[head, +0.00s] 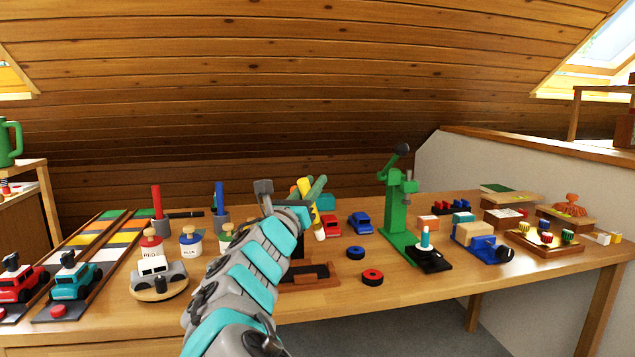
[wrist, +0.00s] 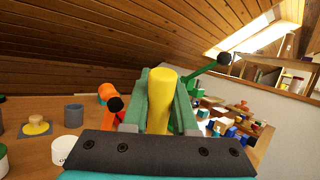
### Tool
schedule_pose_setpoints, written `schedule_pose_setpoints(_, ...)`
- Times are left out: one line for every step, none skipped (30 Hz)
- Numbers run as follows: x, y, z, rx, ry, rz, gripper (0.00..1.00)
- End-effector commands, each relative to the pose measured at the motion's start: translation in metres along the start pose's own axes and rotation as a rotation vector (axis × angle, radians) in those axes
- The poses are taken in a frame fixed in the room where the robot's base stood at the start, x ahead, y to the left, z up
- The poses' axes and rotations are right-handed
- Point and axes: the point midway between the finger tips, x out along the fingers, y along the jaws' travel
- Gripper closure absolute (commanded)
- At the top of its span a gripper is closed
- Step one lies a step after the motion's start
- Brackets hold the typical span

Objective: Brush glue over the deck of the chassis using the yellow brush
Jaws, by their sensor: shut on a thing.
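My gripper (head: 313,192) is shut on the yellow brush (head: 306,188), which is tilted above the middle of the bench. In the wrist view the brush's thick yellow handle (wrist: 160,98) stands between the two green fingers. Its pale lower end (head: 320,233) shows beside my arm in the head view; I cannot tell whether it touches anything. A grey chassis-like vehicle with a white cab (head: 154,267) sits on a round wooden board at left front.
Red (head: 151,243) and blue (head: 190,240) jars stand behind the vehicle. A dark wooden tray (head: 322,272) lies partly behind my arm. The front edge between wheels and tray is fairly clear.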

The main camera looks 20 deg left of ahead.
Motion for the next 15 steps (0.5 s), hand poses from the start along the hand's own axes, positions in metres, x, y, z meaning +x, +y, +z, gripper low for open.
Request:
schedule_pose_setpoints(-0.001, 0.001, -0.002, -0.001, 0.0, 0.0, 1.0)
schedule_pose_setpoints(-0.001, 0.001, -0.003, -0.001, 0.0, 0.0, 1.0)
schedule_pose_setpoints(-0.002, 0.001, -0.005, -0.001, 0.001, 0.001, 1.0)
schedule_pose_setpoints(-0.003, 0.002, -0.007, 0.0, 0.001, 0.001, 1.0)
schedule_pose_setpoints(-0.003, 0.002, -0.009, -0.001, 0.001, 0.001, 1.0)
schedule_pose_setpoints(-0.004, 0.002, -0.012, -0.002, 0.001, 0.001, 1.0)
schedule_pose_setpoints(-0.005, 0.003, -0.015, -0.001, 0.001, 0.001, 1.0)
schedule_pose_setpoints(-0.006, 0.003, -0.017, -0.001, 0.0, 0.001, 1.0)
schedule_pose_setpoints(-0.008, 0.004, -0.023, 0.0, 0.0, 0.001, 1.0)
schedule_pose_setpoints(-0.009, 0.005, -0.028, 0.0, 0.0, 0.001, 1.0)
schedule_pose_setpoints(-0.011, 0.005, -0.031, 0.0, 0.0, 0.002, 1.0)
schedule_pose_setpoints(-0.012, 0.006, -0.035, 0.001, 0.0, 0.002, 1.0)
schedule_pose_setpoints(-0.013, 0.006, -0.038, 0.001, 0.001, 0.002, 1.0)
schedule_pose_setpoints(-0.014, 0.006, -0.041, 0.002, 0.001, 0.001, 1.0)
schedule_pose_setpoints(-0.015, 0.007, -0.045, 0.003, 0.001, 0.002, 1.0)
